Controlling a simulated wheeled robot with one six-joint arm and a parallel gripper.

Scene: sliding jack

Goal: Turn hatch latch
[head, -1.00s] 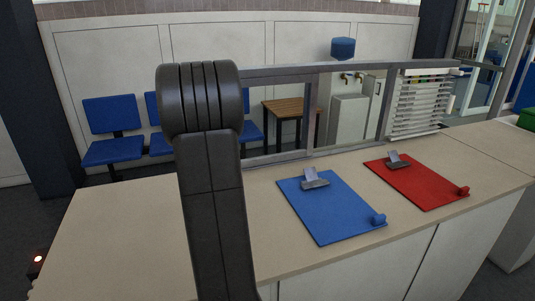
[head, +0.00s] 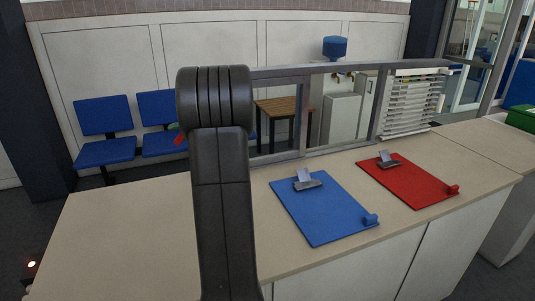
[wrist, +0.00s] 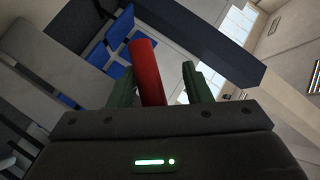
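My gripper (wrist: 156,75) shows in the wrist view with its two dark green fingers spread apart. A red cylinder (wrist: 146,70) stands between them, tilted, close to the left finger and with a gap to the right finger. I cannot tell whether it touches the left finger. A small red piece (head: 180,138) shows beside my arm's dark joint in the head view; the gripper is mostly hidden there. The grey hatch frame (head: 304,112) runs along the back of the counter, its left part behind my arm. I cannot make out a latch for certain.
The beige counter (head: 120,235) holds a blue clipboard (head: 325,215) and a red clipboard (head: 412,187). Its left part is clear.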

